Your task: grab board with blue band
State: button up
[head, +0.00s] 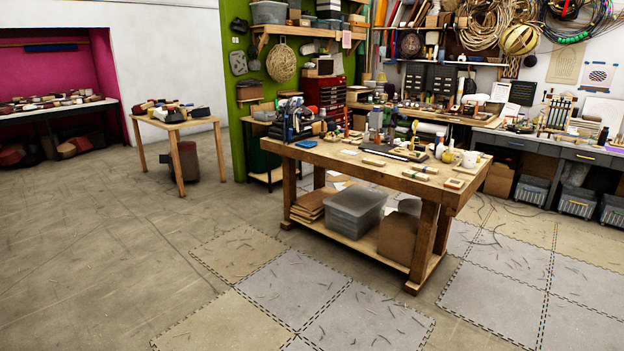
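I cannot make out for certain a board with a blue band at this distance. Several flat pieces lie on the wooden workbench (305,155), among them a dark flat board (395,152) with a yellow tool on it. Small light blocks also lie there, too small to show any band. A long dark blue strip (50,47) shows high in the magenta alcove at the left. My gripper is not in view.
A small wooden table (160,122) with dark items stands at left. Grey bins (355,210) and a brown box sit on the workbench's lower shelf. Grey and tan mats (235,252) with scattered strips cover the floor in front. The left floor is clear.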

aim_at(430, 170)
jog(key=i, duration=2.4)
jog(key=i+z, duration=0.15)
jog(key=i, duration=0.45)
jog(key=i+j+z, duration=0.15)
jog(key=i, duration=0.4)
jog(key=i+j+z, duration=0.15)
jog(key=i, duration=0.45)
jog(key=j, duration=0.1)
